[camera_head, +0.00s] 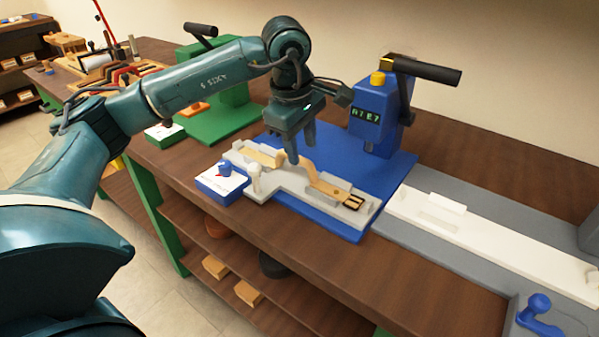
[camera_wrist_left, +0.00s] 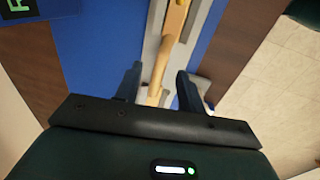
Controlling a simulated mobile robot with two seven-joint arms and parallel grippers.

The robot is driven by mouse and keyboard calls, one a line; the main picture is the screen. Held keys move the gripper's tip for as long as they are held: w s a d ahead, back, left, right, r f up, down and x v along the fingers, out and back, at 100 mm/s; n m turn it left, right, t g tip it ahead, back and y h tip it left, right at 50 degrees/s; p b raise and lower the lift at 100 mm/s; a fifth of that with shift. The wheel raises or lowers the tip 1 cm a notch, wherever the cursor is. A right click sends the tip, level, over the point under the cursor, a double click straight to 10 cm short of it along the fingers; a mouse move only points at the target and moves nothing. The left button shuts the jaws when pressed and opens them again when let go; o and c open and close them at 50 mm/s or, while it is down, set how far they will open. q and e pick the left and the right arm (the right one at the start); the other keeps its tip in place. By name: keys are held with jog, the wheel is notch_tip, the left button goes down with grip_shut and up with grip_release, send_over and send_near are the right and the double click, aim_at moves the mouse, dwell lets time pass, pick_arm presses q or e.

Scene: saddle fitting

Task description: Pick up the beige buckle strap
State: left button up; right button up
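The beige buckle strap (camera_head: 328,187) lies on a light grey fixture (camera_head: 293,189) on the blue base plate. Its dark buckle end (camera_head: 353,203) points to the lower right. A flat beige piece (camera_head: 264,157) sits at the fixture's left end; my gripper hides whether it joins the strap. My left gripper (camera_head: 302,155) points down over the strap's raised middle. In the left wrist view, the strap (camera_wrist_left: 173,32) runs up between the two separated fingers (camera_wrist_left: 158,88). The gripper is open, with no clear contact visible. My right gripper is not in view.
A blue press (camera_head: 378,115) with a black handle and a display stands behind the fixture. A green press (camera_head: 225,115) stands farther left. A white rail (camera_head: 490,240) lies at right.

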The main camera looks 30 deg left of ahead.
aim_at(303, 159)
pick_arm(q)
jog(key=f, duration=0.3)
jog(key=w+f, duration=0.1)
jog(key=f, duration=0.1)
jog(key=shift+c, duration=0.3)
grip_shut()
